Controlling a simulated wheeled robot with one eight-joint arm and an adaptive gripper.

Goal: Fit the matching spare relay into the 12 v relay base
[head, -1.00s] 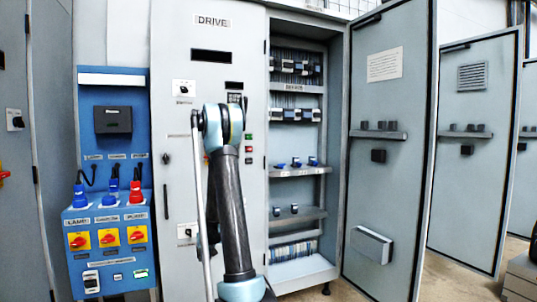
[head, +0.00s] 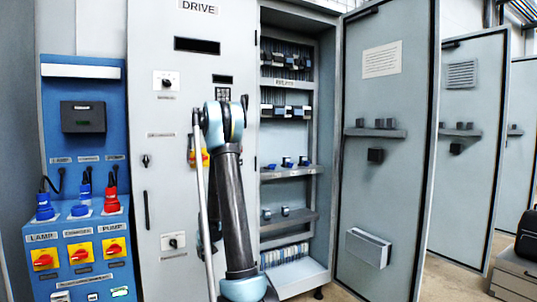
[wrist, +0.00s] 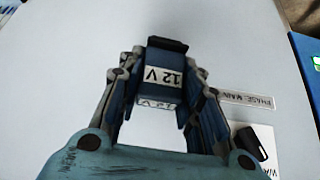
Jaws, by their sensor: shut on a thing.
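My gripper (wrist: 163,80) shows in the wrist view. Its fingers are shut on a dark blue relay (wrist: 163,66) with white "12 V" labels, upside down in this view. A grey panel surface lies behind the relay. In the head view my gripper is hidden behind my raised arm, and so is the held relay. The open cabinet (head: 331,110) has two upper rows of relay sockets and relays, the upper row (head: 286,60) and the lower row (head: 286,111). Their labels are too small to read there, so I cannot tell which base is the 12 V one.
Inside the cabinet, a middle shelf (head: 290,173) holds small blue-and-dark parts and a lower shelf (head: 290,221) holds two more. The open cabinet door (head: 390,200) stands to the right, with a ledge (head: 375,133). A blue control panel (head: 80,150) stands at left.

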